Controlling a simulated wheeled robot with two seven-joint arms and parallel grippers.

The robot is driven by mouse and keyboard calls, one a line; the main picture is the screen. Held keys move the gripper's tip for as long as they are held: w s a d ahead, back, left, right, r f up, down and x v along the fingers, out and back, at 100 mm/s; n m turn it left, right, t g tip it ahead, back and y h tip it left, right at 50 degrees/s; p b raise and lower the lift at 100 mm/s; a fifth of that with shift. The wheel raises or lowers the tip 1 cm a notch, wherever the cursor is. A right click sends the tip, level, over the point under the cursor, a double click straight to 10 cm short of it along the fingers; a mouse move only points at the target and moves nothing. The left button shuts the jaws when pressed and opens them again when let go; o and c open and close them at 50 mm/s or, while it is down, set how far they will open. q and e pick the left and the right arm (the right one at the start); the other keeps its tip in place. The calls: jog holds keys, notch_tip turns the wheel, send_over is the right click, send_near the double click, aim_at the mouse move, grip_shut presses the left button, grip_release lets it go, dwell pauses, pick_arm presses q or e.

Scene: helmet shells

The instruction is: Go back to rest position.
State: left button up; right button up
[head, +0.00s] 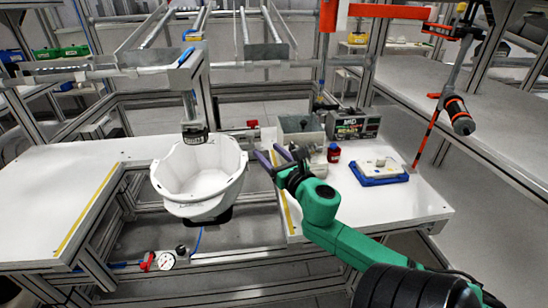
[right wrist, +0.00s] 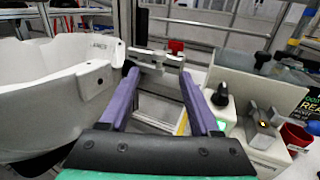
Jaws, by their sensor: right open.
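My right gripper (head: 273,160) is at the left edge of the right-hand table, just right of the white helmet shell (head: 205,172). In the right wrist view its two purple fingers (right wrist: 157,105) are apart with nothing between them. The helmet shell sits open side up in the gap between the two tables, on a dark support below it. The shell also fills the left of the right wrist view (right wrist: 55,95), apart from the fingers. My left gripper does not show in either view.
A grey bin (head: 298,130), a small red container (head: 334,153), a boxy device (head: 353,124) and a blue tray (head: 379,172) stand on the right table. A screwdriver-like tool (head: 458,115) hangs at right. The left table (head: 50,190) is clear. A gauge (head: 167,260) sits low in front.

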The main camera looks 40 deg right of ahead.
jog(key=shift+v, duration=1.15)
